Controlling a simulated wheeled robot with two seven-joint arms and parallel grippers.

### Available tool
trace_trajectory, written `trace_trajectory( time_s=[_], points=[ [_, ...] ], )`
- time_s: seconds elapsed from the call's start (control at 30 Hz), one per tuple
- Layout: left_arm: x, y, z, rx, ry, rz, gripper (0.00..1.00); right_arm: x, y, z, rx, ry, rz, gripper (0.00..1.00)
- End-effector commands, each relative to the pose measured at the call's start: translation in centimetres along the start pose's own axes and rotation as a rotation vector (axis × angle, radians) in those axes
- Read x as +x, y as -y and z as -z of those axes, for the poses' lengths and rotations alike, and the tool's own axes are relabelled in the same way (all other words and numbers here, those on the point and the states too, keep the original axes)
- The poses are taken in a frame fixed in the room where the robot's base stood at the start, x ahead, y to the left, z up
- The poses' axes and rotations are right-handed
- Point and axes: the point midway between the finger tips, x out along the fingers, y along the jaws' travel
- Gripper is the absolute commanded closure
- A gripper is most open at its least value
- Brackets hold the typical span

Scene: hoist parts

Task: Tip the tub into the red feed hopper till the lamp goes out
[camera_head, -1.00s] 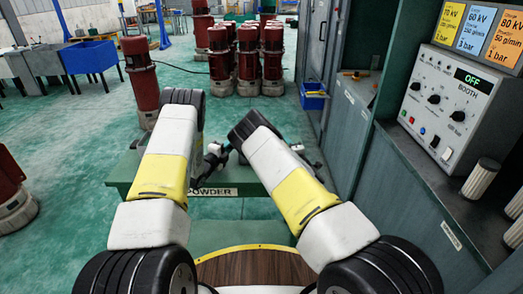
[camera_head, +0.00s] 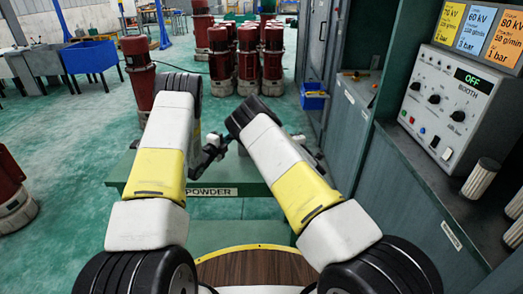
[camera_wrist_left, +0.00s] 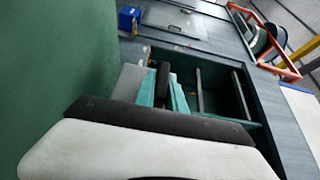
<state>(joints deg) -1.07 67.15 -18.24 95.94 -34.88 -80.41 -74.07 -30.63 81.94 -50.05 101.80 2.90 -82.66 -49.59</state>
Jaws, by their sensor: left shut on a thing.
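In the head view my two arms reach forward over a green stand marked POWDER (camera_head: 228,191). Dark parts of my left gripper (camera_head: 210,152) show between the wrists. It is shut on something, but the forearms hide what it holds. My right gripper is mostly hidden behind its wrist, and its jaws cannot be made out. I cannot pick out the tub for sure. In the left wrist view a large white and black shape fills the bottom, with a small teal piece (camera_wrist_left: 180,96) beyond it. No red feed hopper or lit lamp can be told apart with certainty.
Red cylinders with grey bases stand at the back (camera_head: 248,62), by the left arm (camera_head: 138,72) and at the left edge (camera_head: 12,190). A control box reading OFF (camera_head: 447,105) sits on the right-hand counter.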

Motion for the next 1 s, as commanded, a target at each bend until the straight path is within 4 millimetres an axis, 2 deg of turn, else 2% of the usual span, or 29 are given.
trace_trajectory(
  time_s=[0.13,0.53,1.0],
  points=[
    [0.0,0.6,-0.1,0.001,0.001,0.002,1.00,0.0,-0.6,0.0,0.000,0.000,-0.003,1.00],
    [-0.1,0.7,0.0,0.001,0.001,0.002,1.00,-0.1,-0.7,0.0,0.000,-0.001,-0.003,1.00],
    [-2.5,0.6,1.3,0.000,0.001,0.001,1.00,-2.7,-0.7,0.7,0.000,0.000,-0.004,1.00]
  ],
)
